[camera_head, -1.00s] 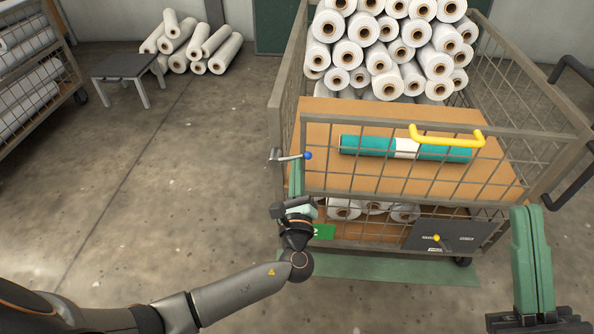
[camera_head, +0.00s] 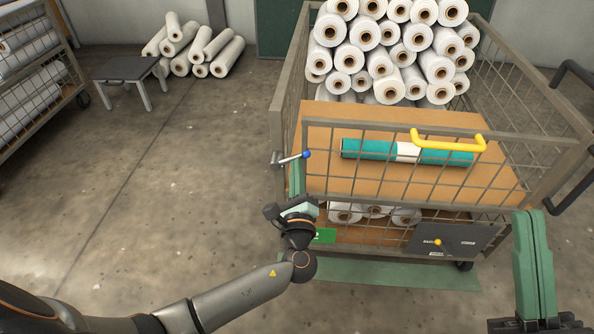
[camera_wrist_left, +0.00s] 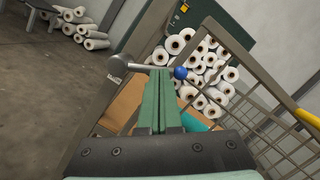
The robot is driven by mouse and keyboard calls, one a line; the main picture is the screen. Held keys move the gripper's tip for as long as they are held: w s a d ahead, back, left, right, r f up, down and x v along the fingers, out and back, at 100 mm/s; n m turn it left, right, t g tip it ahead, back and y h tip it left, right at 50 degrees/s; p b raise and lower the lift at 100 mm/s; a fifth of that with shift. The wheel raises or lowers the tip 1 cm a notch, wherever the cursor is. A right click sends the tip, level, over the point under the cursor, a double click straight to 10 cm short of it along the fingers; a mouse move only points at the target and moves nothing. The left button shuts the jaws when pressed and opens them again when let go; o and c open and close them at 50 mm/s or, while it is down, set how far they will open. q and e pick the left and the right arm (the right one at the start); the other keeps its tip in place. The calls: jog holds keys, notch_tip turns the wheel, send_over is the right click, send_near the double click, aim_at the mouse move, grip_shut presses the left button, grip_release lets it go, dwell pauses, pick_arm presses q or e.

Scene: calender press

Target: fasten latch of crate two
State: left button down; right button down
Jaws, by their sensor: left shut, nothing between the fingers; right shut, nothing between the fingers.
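The latch is a metal lever (camera_head: 290,159) with a blue knob (camera_head: 307,154) on the left front post of the wire crate (camera_head: 440,120). A green plate, partly covered by my wrist, sits low on the crate front. The lever slants slightly up toward the knob. My left gripper (camera_head: 295,163) is shut and empty, pointing up at the lever. In the left wrist view its closed fingers (camera_wrist_left: 160,52) cross the lever just left of the blue knob (camera_wrist_left: 180,72); contact cannot be told. My right gripper (camera_head: 528,213) is shut and empty at the crate's lower right.
A yellow handle (camera_head: 447,143) is on the gate's top rail. A teal roll (camera_head: 370,149) lies on cardboard behind the mesh, with several white rolls stacked behind. A dark panel (camera_head: 450,240) is low on the front.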

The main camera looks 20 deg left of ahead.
aim_at(282, 160)
pick_arm(q)
jog(key=shift+s+a+r+n+g, duration=0.1)
jog(key=shift+a+r+n+g, duration=0.2)
jog(key=shift+n, duration=0.55)
jog(key=shift+a+r+n+g, duration=0.15)
jog(key=shift+r+n, duration=0.25)
jog(key=shift+n, duration=0.5)
jog(key=shift+s+a+r+n+g, duration=0.1)
jog(key=shift+a+r+n, duration=0.2)
jog(key=shift+n, duration=0.55)
jog(key=shift+s+a+r+n+g+p, duration=0.1)
jog(key=shift+a+r+n, duration=0.15)
jog(key=shift+n, duration=0.45)
jog(key=shift+s+a+r+n+g+p, duration=0.15)
jog(key=shift+a+n, duration=0.1)
jog(key=shift+n, duration=0.45)
jog(key=shift+w+a+r+n+g+p, duration=0.1)
jog(key=shift+a+r+n, duration=0.15)
jog(key=shift+n, duration=0.45)
jog(key=shift+f, duration=0.1)
